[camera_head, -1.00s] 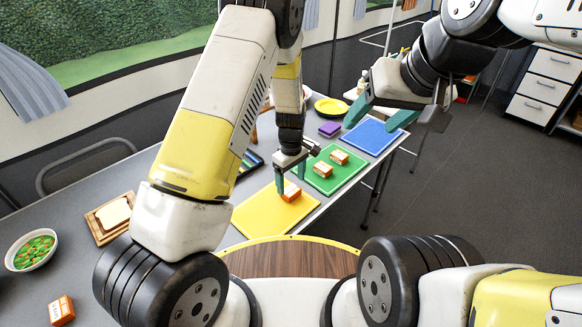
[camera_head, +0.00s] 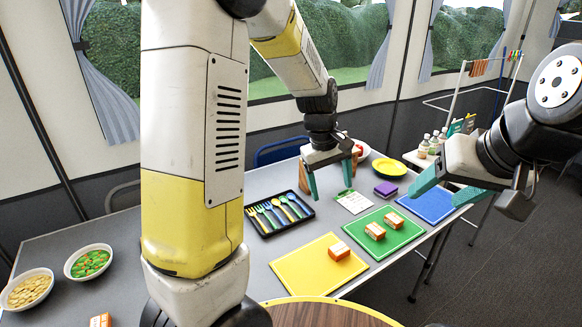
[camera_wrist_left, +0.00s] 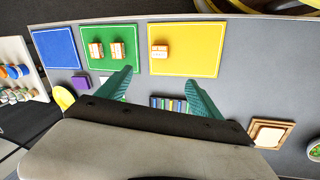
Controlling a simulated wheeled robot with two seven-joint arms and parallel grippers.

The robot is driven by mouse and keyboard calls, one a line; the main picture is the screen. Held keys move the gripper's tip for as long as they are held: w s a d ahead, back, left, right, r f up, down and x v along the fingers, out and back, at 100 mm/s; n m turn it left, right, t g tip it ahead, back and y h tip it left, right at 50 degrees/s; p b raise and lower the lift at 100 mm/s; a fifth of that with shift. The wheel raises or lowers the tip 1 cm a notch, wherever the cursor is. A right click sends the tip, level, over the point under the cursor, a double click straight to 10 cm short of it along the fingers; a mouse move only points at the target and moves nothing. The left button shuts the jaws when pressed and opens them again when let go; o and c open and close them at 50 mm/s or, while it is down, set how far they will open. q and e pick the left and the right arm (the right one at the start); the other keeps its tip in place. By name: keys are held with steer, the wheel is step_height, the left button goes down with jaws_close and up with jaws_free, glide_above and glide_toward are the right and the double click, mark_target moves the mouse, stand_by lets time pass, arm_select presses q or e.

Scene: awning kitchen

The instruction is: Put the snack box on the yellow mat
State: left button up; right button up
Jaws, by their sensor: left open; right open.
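An orange and white snack box (camera_head: 339,251) lies on the yellow mat (camera_head: 306,272), well inside its edges. The wrist view shows the same box (camera_wrist_left: 159,52) on the yellow mat (camera_wrist_left: 193,62), clear of my fingers. Two similar boxes, one nearer (camera_head: 375,231) and one farther (camera_head: 393,221), lie on the green mat (camera_head: 400,240). Another orange box (camera_head: 101,320) is partly cut off at the lower left. My left gripper (camera_head: 331,184) is open and empty, raised above the table. My right gripper (camera_head: 446,188) is open and empty at the right, by the blue mat.
A blue mat (camera_head: 427,206), purple block (camera_head: 385,189) and yellow plate (camera_head: 389,167) are toward the far end. A black cutlery tray (camera_head: 279,214) lies behind the yellow mat. Two food bowls, green (camera_head: 89,263) and pale (camera_head: 27,290), stand at the left.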

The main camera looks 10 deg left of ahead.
arm_select(q)
steer(key=s+a+r+m+t, duration=0.2)
steer(key=s+a+r+m, duration=0.1)
steer(key=s+r, duration=0.4)
steer(key=s+a+r+m+t, duration=0.2)
steer(key=s+a+r, duration=0.4)
steer(key=s, duration=0.6)
steer(key=shift+a+r+m+t, duration=0.25)
steer(key=shift+r+m+t, duration=0.15)
steer(key=shift+r+m, duration=0.4)
steer(key=shift+f, duration=0.15)
